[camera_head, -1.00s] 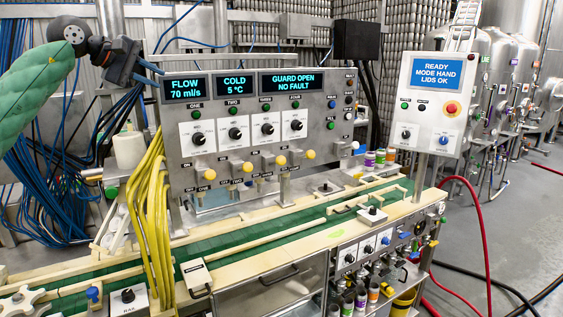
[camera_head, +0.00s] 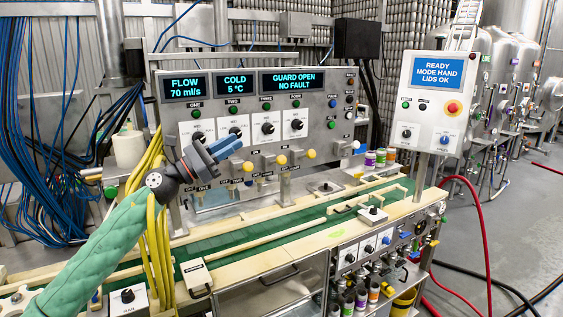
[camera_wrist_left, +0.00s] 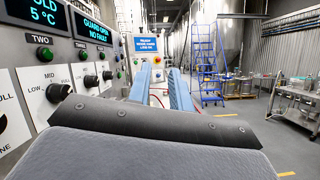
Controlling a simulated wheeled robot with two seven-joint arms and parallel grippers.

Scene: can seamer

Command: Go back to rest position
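My left arm comes in from the lower left in the head view. My left gripper (camera_head: 229,153) is in front of the left half of the grey control panel (camera_head: 255,115), close to its knobs and taps. Its two blue fingers stand apart in the left wrist view (camera_wrist_left: 160,85), with nothing between them. The gripper covers part of the knobs under ONE and TWO in the head view. My right gripper is in no view.
Yellow hoses (camera_head: 157,240) hang beside my left forearm. A green conveyor (camera_head: 235,232) runs below the panel. A status screen (camera_head: 437,73) stands at the right. In the wrist view, a blue ladder (camera_wrist_left: 207,60) and a steel bench (camera_wrist_left: 298,105) stand beyond open floor.

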